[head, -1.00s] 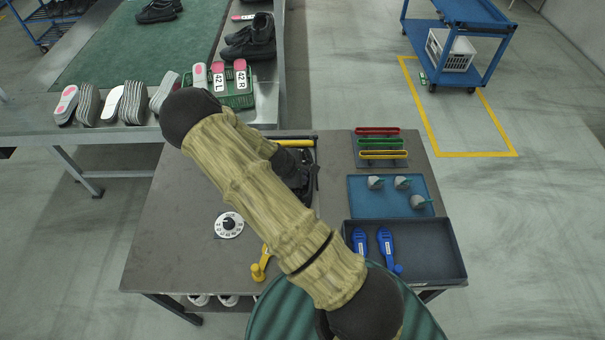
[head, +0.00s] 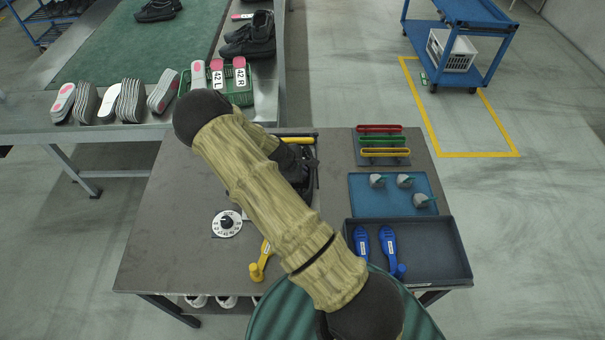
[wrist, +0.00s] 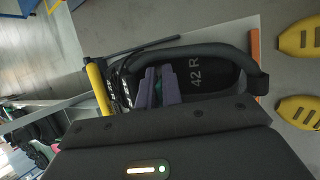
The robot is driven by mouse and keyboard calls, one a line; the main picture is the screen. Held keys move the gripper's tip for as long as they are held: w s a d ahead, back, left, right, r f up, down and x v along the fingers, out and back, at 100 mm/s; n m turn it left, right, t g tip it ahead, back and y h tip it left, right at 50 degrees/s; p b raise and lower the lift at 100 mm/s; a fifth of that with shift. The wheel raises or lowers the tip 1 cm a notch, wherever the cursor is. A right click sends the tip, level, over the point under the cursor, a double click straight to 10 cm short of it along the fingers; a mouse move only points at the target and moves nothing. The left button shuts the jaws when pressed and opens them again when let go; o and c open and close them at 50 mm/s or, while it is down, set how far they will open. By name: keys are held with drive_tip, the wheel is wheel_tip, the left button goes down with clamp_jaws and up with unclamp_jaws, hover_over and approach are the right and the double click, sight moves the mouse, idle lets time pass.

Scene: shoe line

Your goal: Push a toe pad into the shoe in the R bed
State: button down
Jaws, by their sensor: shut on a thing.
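A black shoe (head: 300,165) sits at the back middle of the table, partly hidden behind my arm. In the wrist view its opening shows the insole (wrist: 196,75) marked 42 R. My gripper (wrist: 160,78) is over the shoe opening, its purple fingers close together and reaching down into it. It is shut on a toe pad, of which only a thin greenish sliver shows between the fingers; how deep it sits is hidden. In the head view my arm hides the gripper.
Yellow-handled bar (wrist: 97,90) stands beside the shoe. On the table are a white dial (head: 227,223), a yellow lever (head: 261,262), a dark tray (head: 430,250) with two blue shoe-shaped pieces, and a rack with red, green and yellow loops (head: 382,152). The conveyor (head: 110,132) with insoles lies behind left.

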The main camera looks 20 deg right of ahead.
drive_tip(key=shift+w+d+f+b, duration=0.15)
drive_tip(key=shift+w+d, duration=0.15)
drive_tip(key=shift+w, duration=0.35)
drive_tip(key=shift+w+d+f+b, duration=0.15)
drive_tip(key=shift+w+d, duration=0.1)
drive_tip(key=shift+w, duration=0.35)
drive_tip(key=shift+r, duration=0.1)
drive_tip(key=c, duration=1.5)
unclamp_jaws()
drive_tip(key=shift+s+a+r, duration=0.1)
drive_tip(key=shift+s+r, duration=0.05)
drive_tip(key=shift+s+a+r+p, duration=0.15)
drive_tip(key=shift+s+a+p, duration=0.1)
drive_tip(key=shift+s, duration=0.2)
drive_tip(key=shift+s+a+r+p, duration=0.1)
drive_tip(key=shift+s+p, duration=0.15)
drive_tip(key=shift+s, duration=0.15)
drive_tip(key=shift+r, duration=0.1)
drive_tip(key=shift+r+p, duration=1.1)
drive_tip(key=shift+r, duration=0.35)
